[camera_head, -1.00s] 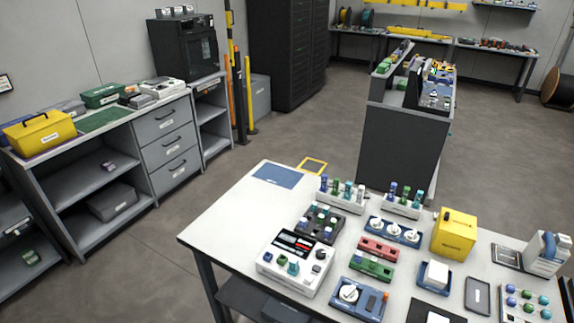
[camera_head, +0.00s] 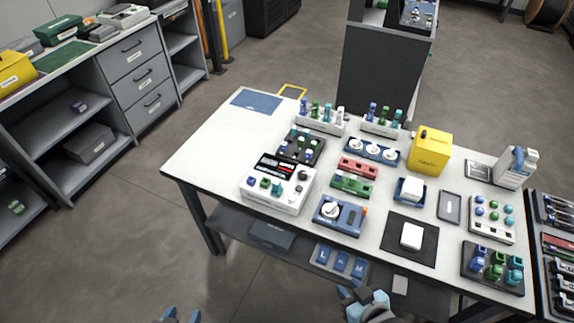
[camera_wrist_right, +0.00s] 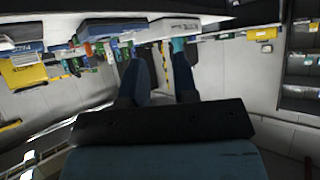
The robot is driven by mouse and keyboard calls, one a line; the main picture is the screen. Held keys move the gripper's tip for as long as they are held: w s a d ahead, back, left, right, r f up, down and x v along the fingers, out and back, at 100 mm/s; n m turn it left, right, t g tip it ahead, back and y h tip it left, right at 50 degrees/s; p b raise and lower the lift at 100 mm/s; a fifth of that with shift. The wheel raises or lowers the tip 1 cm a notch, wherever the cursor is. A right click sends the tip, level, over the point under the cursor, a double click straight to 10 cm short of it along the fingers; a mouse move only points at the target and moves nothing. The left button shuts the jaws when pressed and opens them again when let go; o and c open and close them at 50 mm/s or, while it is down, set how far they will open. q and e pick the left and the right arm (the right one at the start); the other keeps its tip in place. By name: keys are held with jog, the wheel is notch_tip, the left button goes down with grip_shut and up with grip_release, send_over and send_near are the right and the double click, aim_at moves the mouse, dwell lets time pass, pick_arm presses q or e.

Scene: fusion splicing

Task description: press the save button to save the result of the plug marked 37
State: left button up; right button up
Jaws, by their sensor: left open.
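A white device (camera_head: 274,203) with a dark display showing red marks sits near the table's left front. Several coloured plugs or knobs stand on its top, with a round knob at its right. I cannot read which plug is marked 37 or pick out a save button label. My left gripper (camera_head: 182,316) shows only its two blue fingertips at the bottom edge, apart and empty, well short of the table. My right gripper (camera_head: 362,296) is at the bottom, in front of the table's front edge. In the right wrist view its two fingers (camera_wrist_right: 157,58) are apart with nothing between them.
The white table (camera_head: 205,150) holds plug racks, a blue unit with a white spool (camera_head: 331,209), red and green blocks, a yellow box (camera_head: 428,151) and a black mat (camera_head: 395,247). A lower shelf (camera_head: 228,225) juts below. Bare tabletop lies at the left.

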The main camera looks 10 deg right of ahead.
grip_shut()
dwell(1.4)
